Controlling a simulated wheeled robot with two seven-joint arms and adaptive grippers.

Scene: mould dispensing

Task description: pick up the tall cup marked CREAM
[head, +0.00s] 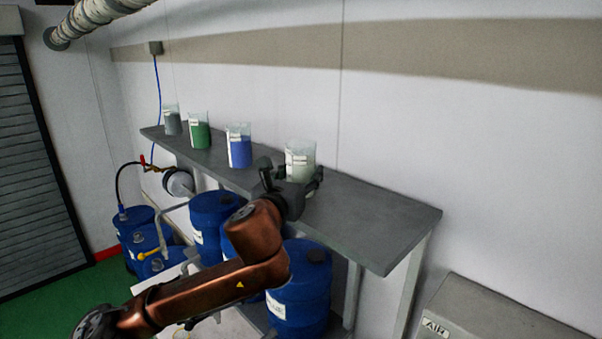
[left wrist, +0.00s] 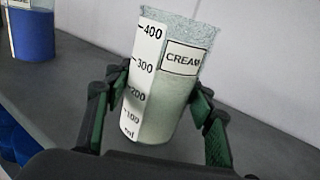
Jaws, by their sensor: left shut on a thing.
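The tall clear cup marked CREAM (head: 300,157) stands at the right end of a row of cups on the grey shelf (head: 380,222). It holds a pale content. In the left wrist view the cup (left wrist: 165,85) shows its CREAM label and a scale up to 400, and looks slightly tilted in the picture. My left gripper (head: 292,178) is around the cup, with one finger on each side. In the left wrist view its fingers (left wrist: 160,105) press on the cup's sides, shut on it. I cannot tell whether the cup's base touches the shelf. My right gripper is not in view.
A blue cup (head: 239,150), a green cup (head: 199,133) and a grey cup (head: 172,122) stand to the left on the shelf. The shelf's right part is bare. Blue drums (head: 300,290) stand below. A grey box (head: 490,312) is at the lower right. The wall is close behind.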

